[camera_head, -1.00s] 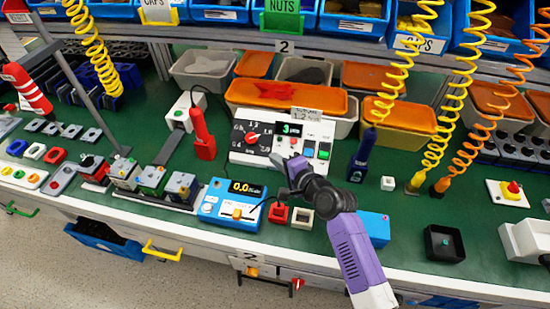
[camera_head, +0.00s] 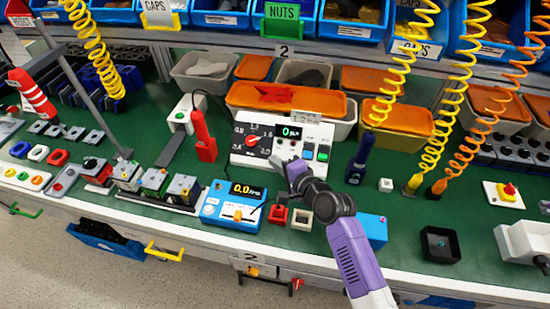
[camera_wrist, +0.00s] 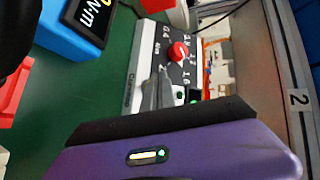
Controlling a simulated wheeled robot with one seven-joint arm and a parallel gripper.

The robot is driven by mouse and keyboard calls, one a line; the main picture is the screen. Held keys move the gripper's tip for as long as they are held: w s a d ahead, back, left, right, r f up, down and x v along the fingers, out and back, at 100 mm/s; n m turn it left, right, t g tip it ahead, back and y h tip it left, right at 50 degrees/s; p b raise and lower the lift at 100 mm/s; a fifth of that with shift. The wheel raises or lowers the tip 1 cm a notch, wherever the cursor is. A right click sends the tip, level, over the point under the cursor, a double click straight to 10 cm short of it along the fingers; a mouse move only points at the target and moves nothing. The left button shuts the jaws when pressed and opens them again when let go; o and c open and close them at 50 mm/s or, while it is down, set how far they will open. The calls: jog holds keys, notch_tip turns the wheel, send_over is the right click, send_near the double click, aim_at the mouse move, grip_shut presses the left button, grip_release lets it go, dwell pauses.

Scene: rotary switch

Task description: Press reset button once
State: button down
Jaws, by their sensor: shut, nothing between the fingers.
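A white control box (camera_head: 240,158) stands at the middle of the green bench. Its dark left panel carries a round dial with a red knob (camera_head: 251,140). Its right side has a small display (camera_head: 290,132) with green digits and several small buttons, including a green one (camera_head: 322,156). I cannot read which button is reset. My gripper (camera_head: 279,163) is shut and empty, just in front of the box's lower middle. In the wrist view, my gripper (camera_wrist: 158,88) lies in front of the panel, below the red knob (camera_wrist: 178,51). Contact with a button cannot be told.
A blue meter (camera_head: 235,205) stands front left of the box, with small red and white blocks (camera_head: 278,214) beside it. A red handheld tool (camera_head: 203,138) is left, a dark blue tool (camera_head: 360,158) right. Orange-lidded bins (camera_head: 285,100) stand behind.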

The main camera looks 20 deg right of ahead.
jog(key=shift+s+a+r+p, duration=0.25)
jog(key=shift+s+r+p, duration=0.1)
jog(key=shift+r+p, duration=0.3)
jog(key=s+r+p, duration=0.1)
jog(key=p, duration=0.1)
jog(key=s+a+r+p, duration=0.1)
jog(key=shift+s+a+r+p, duration=0.1)
jog(key=shift+a+p, duration=0.2)
jog(key=shift+p, duration=0.1)
dwell(0.4)
